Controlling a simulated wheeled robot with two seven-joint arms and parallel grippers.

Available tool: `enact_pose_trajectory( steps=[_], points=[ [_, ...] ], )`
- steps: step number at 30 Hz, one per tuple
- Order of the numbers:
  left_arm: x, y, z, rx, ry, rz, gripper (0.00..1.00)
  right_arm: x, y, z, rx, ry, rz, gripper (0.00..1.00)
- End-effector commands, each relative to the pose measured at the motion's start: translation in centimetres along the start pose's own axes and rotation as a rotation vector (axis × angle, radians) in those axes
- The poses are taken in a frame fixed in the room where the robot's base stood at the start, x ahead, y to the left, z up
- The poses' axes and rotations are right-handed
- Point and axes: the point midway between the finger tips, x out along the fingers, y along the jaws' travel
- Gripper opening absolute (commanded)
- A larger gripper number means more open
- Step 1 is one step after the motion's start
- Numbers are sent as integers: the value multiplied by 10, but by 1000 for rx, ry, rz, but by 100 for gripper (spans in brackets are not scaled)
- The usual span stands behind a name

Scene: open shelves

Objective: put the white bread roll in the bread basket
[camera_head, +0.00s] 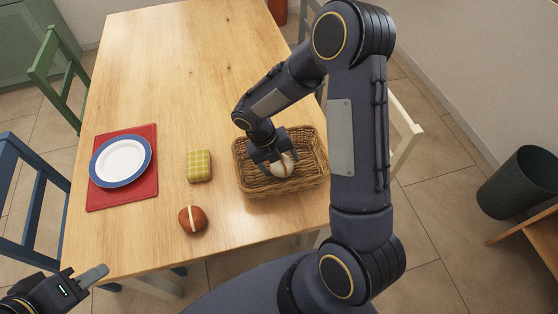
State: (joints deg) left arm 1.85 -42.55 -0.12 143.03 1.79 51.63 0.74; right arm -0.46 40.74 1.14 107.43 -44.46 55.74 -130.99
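The white bread roll (281,167), pale with a brown streak, shows inside the wicker bread basket (252,189) at the table's right side. My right gripper (273,159) reaches down into the basket from above, with its fingers at the roll. The fingers partly hide the roll, and I cannot tell whether they grip it or stand apart from it. Whether the roll touches the basket floor is also unclear. My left gripper (90,278) is low at the bottom left, away from the basket. Only one finger shows clearly, with nothing seen in it.
A brown roll with a pale stripe (193,219) lies near the table's front edge. A yellow checked item (199,166) lies left of the basket. A white plate with a blue rim (121,160) is on a red mat (149,188). The table's far part is clear. Chairs stand around.

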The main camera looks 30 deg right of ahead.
Motion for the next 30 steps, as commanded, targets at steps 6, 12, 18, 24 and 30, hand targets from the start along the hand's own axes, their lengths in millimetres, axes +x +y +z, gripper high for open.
enact_pose_trajectory(
  steps=[6, 12, 18, 24, 30],
  points=[
    [0, 0, 0, 0, 0, 0, 36, 0, 1, 0, -1, 0, 3, 85],
    [-1, 1, -1, 0, 0, 0, 36, -9, 0, 0, -1, -2, 3, 85],
    [-2, 1, -1, 0, 0, 0, 36, -47, 0, 1, 1, -5, 4, 85],
    [-2, 1, -1, 0, 0, 0, 36, -90, 0, 0, 0, -4, 4, 85],
    [-2, 1, -1, 0, 0, 0, 36, -116, 0, 0, -1, -2, 3, 85]
  ],
)
